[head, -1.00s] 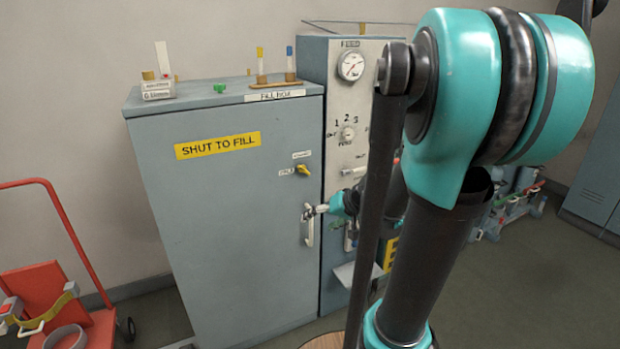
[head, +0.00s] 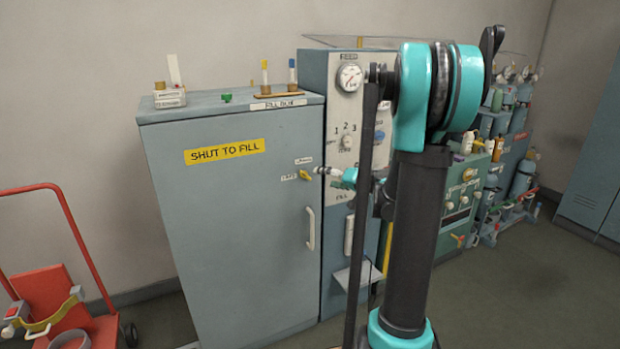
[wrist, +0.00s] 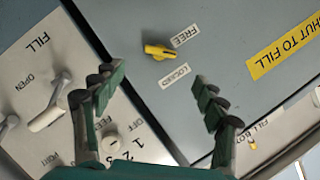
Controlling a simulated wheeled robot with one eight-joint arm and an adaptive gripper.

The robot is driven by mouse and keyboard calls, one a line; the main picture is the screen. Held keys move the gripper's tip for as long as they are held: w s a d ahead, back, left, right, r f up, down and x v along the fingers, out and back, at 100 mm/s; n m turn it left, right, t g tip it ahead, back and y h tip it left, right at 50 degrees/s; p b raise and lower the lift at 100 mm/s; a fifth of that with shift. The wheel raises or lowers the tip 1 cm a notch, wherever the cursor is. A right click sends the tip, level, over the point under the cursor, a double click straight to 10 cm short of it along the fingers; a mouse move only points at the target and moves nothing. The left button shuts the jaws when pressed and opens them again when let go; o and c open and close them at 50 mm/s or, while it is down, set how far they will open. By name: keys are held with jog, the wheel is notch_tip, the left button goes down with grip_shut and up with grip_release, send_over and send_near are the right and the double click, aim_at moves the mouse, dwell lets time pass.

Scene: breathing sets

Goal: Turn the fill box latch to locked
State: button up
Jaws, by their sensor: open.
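The fill box (head: 230,230) is a grey-blue cabinet with a shut door and a yellow "SHUT TO FILL" label. Its latch (head: 304,175) is a small yellow knob near the door's right edge, above the white handle (head: 311,228). In the wrist view the latch (wrist: 158,51) lies ahead, between and beyond the fingertips. Its narrow end points toward the right, between the "FREE" and "LOCKED" labels. My gripper (wrist: 160,90) is open and empty, with its fingers spread and apart from the latch. In the head view my gripper (head: 322,171) is just right of the latch.
The fill panel (head: 345,130) with gauge, dial and levers adjoins the box on the right. Small bottles and a rack (head: 278,92) stand on the box top. A red trolley (head: 60,300) stands at the left. Gas cylinders (head: 520,175) stand at the back right.

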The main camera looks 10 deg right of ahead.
aim_at(307, 176)
jog(key=x, duration=0.9)
jog(key=shift+w+a, duration=0.15)
jog(key=shift+a, duration=0.05)
jog(key=c, duration=1.1)
